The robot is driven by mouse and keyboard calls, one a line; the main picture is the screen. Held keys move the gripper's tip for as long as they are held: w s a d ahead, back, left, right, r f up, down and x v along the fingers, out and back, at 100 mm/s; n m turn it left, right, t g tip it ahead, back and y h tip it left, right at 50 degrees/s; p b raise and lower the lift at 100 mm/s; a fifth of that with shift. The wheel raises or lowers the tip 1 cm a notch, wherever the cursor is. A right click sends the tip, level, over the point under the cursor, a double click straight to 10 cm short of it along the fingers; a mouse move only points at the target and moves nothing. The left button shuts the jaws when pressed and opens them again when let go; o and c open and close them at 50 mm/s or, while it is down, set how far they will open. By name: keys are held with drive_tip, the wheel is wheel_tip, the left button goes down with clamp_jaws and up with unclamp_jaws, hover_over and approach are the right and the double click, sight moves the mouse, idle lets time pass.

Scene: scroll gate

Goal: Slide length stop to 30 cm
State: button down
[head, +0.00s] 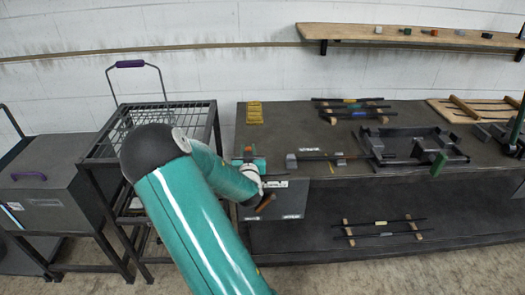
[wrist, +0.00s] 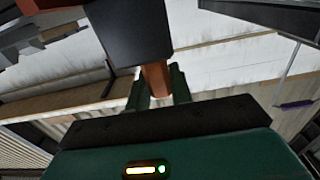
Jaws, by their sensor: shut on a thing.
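My gripper (wrist: 159,82) shows in the wrist view with its two green fingers on either side of an orange-brown handle (wrist: 155,72), shut on it. The handle meets a dark flat plate (wrist: 125,32). In the head view a brown handle (head: 265,204) shows beside the end of my forearm, in front of a dark panel (head: 290,199) at the bench's front edge. The fingers are mostly hidden there. I cannot tell for sure which part is the length stop, and no 30 cm mark is readable.
A dark bench (head: 400,113) holds a rod with grey blocks (head: 291,161), a dark frame (head: 420,140) and yellow pieces (head: 254,112). A wire-topped cart (head: 205,115) stands left of the bench. A wooden shelf (head: 400,36) with small blocks hangs on the wall.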

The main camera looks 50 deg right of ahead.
drive_tip(key=shift+w+a, duration=0.4)
drive_tip(key=shift+w, duration=0.1)
drive_tip(key=c, duration=1.2)
unclamp_jaws()
drive_tip(key=shift+c, duration=0.2)
drive_tip(key=shift+s, duration=0.15)
drive_tip(key=v, duration=1.3)
drive_tip(key=shift+s+a, duration=0.25)
